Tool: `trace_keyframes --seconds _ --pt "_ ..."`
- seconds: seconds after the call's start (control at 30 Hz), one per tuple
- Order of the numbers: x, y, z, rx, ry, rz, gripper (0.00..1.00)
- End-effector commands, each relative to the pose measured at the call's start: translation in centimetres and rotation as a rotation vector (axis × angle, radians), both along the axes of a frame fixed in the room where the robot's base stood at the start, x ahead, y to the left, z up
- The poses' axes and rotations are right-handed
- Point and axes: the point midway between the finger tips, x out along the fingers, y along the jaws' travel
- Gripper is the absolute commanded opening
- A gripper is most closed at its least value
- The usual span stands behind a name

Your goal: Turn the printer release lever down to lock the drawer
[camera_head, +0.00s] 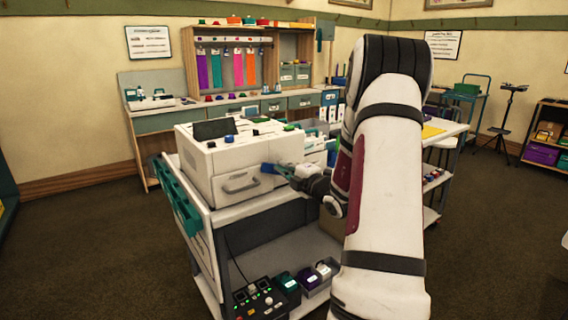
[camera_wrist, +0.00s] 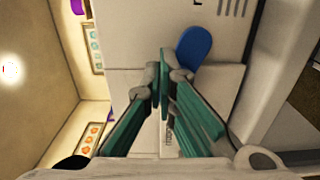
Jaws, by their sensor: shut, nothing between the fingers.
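The white printer (camera_head: 222,166) stands on a cart, with its front drawer (camera_head: 240,184) and grey handle facing forward; the drawer front looks flush. The blue release lever (camera_head: 268,168) is at the right of the printer's front face. In the wrist view the lever is a rounded blue paddle (camera_wrist: 195,46) just right of my fingertips. My gripper (camera_head: 283,171) is at the lever, coming from the right. In the wrist view my gripper (camera_wrist: 160,76) has its teal fingers together at the tips and nothing between them. I cannot tell whether it touches the lever.
The cart (camera_head: 262,205) has a lower shelf with a button box (camera_head: 258,300) and small bins (camera_head: 318,275). Another cart with trays stands to the right. A workbench (camera_head: 160,122) with hanging coloured strips is behind. The carpet at left is clear.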

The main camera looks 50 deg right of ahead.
Motion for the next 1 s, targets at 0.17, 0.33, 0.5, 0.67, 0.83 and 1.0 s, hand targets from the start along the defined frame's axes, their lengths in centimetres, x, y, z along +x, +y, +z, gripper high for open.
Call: trace_keyframes --seconds 0.17,0.33,0.5,0.67,0.83,1.0 --pt "0.0 0.1 0.0 -0.001 -0.001 0.0 0.0" --pt "0.0 0.1 0.0 -0.001 0.0 0.0 0.0" --pt "-0.9 0.3 0.1 0.0 0.0 -0.001 0.0" --pt "-2.1 0.5 0.1 0.0 0.0 -0.001 0.0" --pt "-3.2 0.9 0.0 0.0 0.001 0.0 0.0" --pt "-4.5 1.1 0.1 0.001 0.0 -0.001 0.0"
